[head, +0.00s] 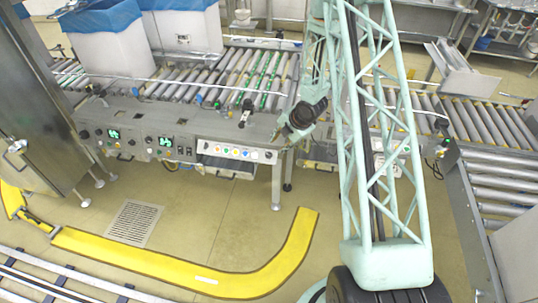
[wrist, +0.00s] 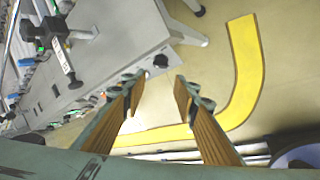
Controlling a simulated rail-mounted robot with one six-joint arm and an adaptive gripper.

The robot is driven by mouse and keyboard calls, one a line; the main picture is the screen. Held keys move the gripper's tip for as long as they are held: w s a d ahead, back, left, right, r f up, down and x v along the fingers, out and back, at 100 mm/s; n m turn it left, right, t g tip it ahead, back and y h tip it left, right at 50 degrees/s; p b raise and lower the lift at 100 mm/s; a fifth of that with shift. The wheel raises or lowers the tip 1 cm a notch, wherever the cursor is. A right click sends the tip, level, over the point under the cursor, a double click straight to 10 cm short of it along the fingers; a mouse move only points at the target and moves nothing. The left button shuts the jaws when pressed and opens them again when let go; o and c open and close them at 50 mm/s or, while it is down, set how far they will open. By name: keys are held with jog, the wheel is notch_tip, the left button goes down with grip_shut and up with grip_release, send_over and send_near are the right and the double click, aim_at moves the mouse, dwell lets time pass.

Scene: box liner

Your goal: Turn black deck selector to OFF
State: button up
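My gripper (wrist: 157,84) is open, its two orange-brown fingers spread apart with nothing between them. In the wrist view a black knob (wrist: 160,61) on the grey console face sits just beyond the gap between the fingertips, apart from them. It looks like the deck selector, but its label and pointer setting are too small to read. In the head view my gripper (head: 291,133) is at the right end of the console (head: 200,128), and a small black knob (head: 268,155) shows at the end of the button row there.
Coloured buttons (head: 228,151), green displays (head: 166,141) and other black knobs line the console front. A small black bracketed device (head: 245,112) stands on the console top, near my gripper. Roller conveyors (head: 240,75) lie behind. The floor in front is clear up to a yellow curved strip (head: 180,274).

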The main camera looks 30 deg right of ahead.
aim_at(268, 155)
jog(key=shift+f, duration=0.1)
jog(key=shift+b+x, duration=0.4)
jog(key=shift+x, duration=6.35)
jog(key=shift+w, duration=0.1)
jog(key=shift+c, duration=0.4)
jog(key=c, duration=0.5)
